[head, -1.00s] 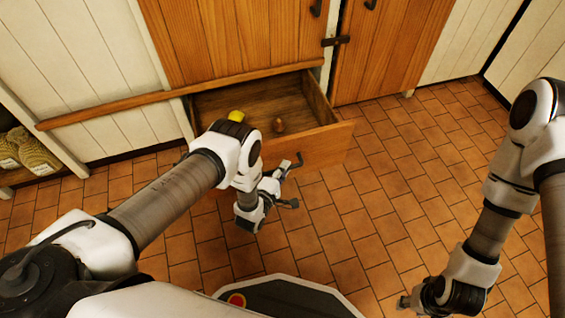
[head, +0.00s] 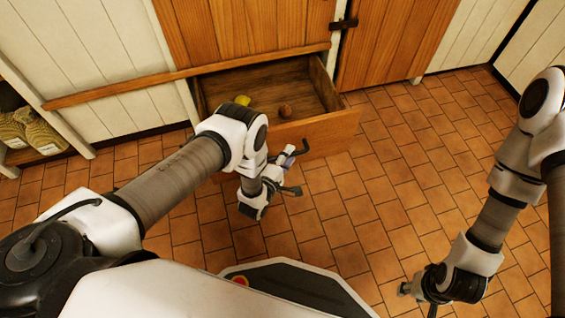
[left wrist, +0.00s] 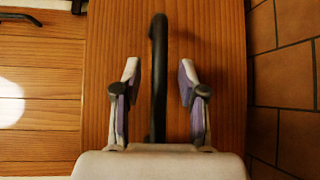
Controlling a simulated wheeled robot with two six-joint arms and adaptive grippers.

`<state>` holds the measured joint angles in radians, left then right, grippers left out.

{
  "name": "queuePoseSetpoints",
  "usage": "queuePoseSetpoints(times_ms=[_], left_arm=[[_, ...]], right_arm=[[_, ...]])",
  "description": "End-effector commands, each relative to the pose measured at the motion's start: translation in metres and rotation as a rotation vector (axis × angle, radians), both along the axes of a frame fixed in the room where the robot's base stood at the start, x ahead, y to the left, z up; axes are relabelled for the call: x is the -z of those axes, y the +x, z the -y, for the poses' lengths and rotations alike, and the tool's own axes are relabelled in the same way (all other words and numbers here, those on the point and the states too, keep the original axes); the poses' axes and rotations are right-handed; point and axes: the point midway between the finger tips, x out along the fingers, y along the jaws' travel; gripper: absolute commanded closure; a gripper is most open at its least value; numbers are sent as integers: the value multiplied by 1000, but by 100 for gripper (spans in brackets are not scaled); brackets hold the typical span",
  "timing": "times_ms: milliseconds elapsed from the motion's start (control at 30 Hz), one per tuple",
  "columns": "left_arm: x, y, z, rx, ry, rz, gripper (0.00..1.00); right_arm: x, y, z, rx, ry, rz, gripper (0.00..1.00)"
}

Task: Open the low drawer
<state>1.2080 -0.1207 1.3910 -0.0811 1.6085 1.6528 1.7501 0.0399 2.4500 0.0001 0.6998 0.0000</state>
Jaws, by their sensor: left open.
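The low drawer (head: 330,132) is pulled well out of the wooden cabinet, and its inside shows. A yellow item (head: 242,100) and a small round brown item (head: 285,111) lie in it. My left gripper (head: 291,172) is at the outer face of the drawer front. In the left wrist view, the black bar handle (left wrist: 158,50) on the drawer front (left wrist: 215,60) lies between the spread fingers of this gripper (left wrist: 158,85), with gaps on both sides. My right gripper (head: 418,296) hangs low at the right, away from the drawer; its fingers are too small to judge.
Wooden cabinet doors (head: 400,40) with a dark latch (head: 343,24) are above and right of the drawer. A shelf with woven sacks (head: 35,132) stands at the left. The tiled floor (head: 390,180) in front and to the right is clear.

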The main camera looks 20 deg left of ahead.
Motion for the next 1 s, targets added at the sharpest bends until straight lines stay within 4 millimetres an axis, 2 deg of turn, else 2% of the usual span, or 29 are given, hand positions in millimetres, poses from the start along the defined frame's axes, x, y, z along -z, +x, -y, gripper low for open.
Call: queuePoseSetpoints(times_ms=[400,500,633,1000], left_arm=[[-12,-93,-19,-2,1,-5,59],[-14,-106,-22,-2,1,-3,59],[-16,-111,-23,-1,0,0,59],[-16,-111,-23,-1,0,0,59]], right_arm=[[0,0,0,0,0,0,60],[0,0,0,0,0,0,60],[0,0,0,0,0,0,60],[0,0,0,0,0,0,60]])
